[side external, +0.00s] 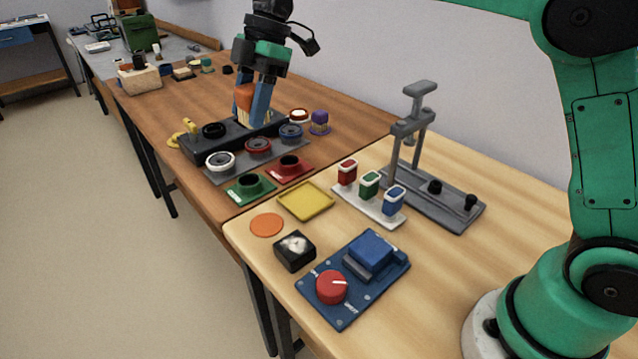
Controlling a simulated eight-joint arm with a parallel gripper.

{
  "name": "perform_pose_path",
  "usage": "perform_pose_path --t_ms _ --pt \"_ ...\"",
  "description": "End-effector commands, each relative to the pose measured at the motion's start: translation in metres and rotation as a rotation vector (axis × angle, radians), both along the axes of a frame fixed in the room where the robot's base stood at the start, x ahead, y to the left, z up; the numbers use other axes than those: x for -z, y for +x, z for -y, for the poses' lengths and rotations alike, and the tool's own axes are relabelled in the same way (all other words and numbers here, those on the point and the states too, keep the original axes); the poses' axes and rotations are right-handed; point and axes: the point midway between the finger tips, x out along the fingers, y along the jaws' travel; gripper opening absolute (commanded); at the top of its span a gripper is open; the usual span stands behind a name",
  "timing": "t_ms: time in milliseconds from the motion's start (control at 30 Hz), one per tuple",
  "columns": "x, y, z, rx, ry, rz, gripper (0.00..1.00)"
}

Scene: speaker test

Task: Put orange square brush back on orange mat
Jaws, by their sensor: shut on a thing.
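My gripper (250,110) is shut on the orange brush (244,98), high in the middle of the view. Its blue fingers hold the brush by its orange top, and pale bristles show below, pointing down. The fingers partly hide the brush. The brush is over the dark speaker block area; I cannot tell whether its bristles touch the block. The flat, round orange mat (267,225) lies bare on the light wooden table, near its left edge, well in front of my gripper.
Near my gripper are the dark block (205,145), a grey tray with several rings (258,146), and a purple brush (319,120). A yellow tray (306,201) and black box (295,250) flank the mat. A grey press stand (440,195) rises at right.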

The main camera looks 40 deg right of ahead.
Motion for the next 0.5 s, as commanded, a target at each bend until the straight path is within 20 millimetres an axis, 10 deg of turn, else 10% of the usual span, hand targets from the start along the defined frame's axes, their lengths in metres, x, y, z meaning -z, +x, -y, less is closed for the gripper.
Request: perform_pose_path --t_ms 500 --pt "0.106 0.003 -0.004 0.000 0.001 0.000 0.00"
